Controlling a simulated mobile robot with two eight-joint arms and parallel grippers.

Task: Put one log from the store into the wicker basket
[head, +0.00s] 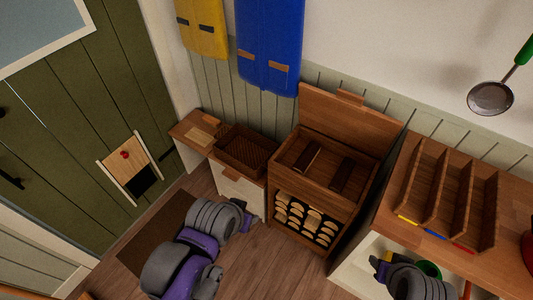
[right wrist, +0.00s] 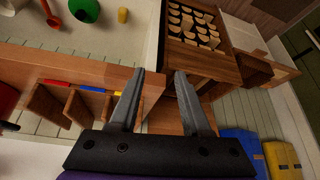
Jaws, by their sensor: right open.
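The log store (head: 293,186) is a brown wooden chest with its lid (head: 345,112) raised. Two dark log-like pieces, one on the left (head: 307,157) and one on the right (head: 342,174), lie in its upper tray. Pale-ended logs (head: 305,217) are stacked in the open front below. The wicker basket (head: 246,150) stands on the bench left of the store; its inside looks empty. My left gripper (head: 249,219) is low in front of the bench; its fingers are not clear. My right gripper (right wrist: 161,72) is open and empty, near the worktop's front edge.
A wooden divided rack (head: 450,195) with yellow, blue and red tabs stands on the worktop (head: 402,180) at right. A green container (head: 428,268) is below. Floor before the store is clear.

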